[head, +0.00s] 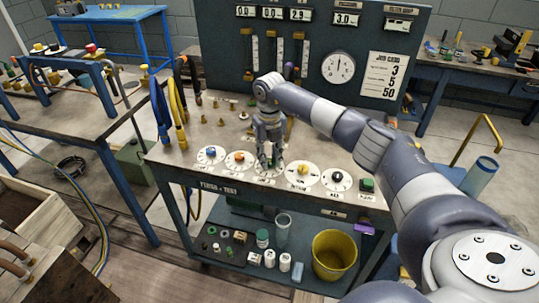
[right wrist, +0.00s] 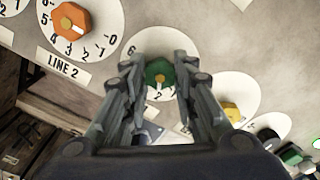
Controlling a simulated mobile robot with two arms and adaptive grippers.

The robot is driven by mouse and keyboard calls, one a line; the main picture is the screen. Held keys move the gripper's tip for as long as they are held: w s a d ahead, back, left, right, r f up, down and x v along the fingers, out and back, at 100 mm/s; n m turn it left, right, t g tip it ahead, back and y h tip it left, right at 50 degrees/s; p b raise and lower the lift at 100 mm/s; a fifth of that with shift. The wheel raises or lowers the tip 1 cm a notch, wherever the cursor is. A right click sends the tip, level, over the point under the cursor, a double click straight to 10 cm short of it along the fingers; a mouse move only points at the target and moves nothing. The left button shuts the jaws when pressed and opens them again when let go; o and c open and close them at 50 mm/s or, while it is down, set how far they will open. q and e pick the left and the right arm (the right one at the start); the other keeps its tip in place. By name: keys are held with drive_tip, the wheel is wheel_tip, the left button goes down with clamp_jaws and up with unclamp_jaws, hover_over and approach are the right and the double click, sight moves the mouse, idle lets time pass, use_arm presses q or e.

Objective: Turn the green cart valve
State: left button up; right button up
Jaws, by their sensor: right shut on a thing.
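The green valve knob (right wrist: 160,72) sits on a round white numbered dial (right wrist: 133,52) on the cart top. In the right wrist view its pale pointer mark faces down the picture, close to a "2". My right gripper (head: 269,162) reaches down over this dial in the head view and covers most of the knob. In the right wrist view my right gripper (right wrist: 160,82) has its two fingers on either side of the green knob, shut on it. Much of the dial's scale is hidden behind the fingers. My left gripper is not in view.
In the same row stand a blue knob (head: 211,152), an orange knob (head: 239,156), a yellow knob (head: 303,169) and a black knob (head: 337,177). Small brass fittings (head: 233,105) lie behind. A gauge panel (head: 339,67) rises at the back. A yellow bucket (head: 334,255) is on the lower shelf.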

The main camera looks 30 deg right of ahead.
sight(270, 161)
drive_tip(key=m+p, duration=0.1)
drive_tip(key=m, duration=0.4)
drive_tip(key=shift+p, duration=0.3)
drive_tip(key=shift+m, duration=0.4)
drive_tip(key=o, duration=1.1)
wheel_tip(270, 161, up, 12)
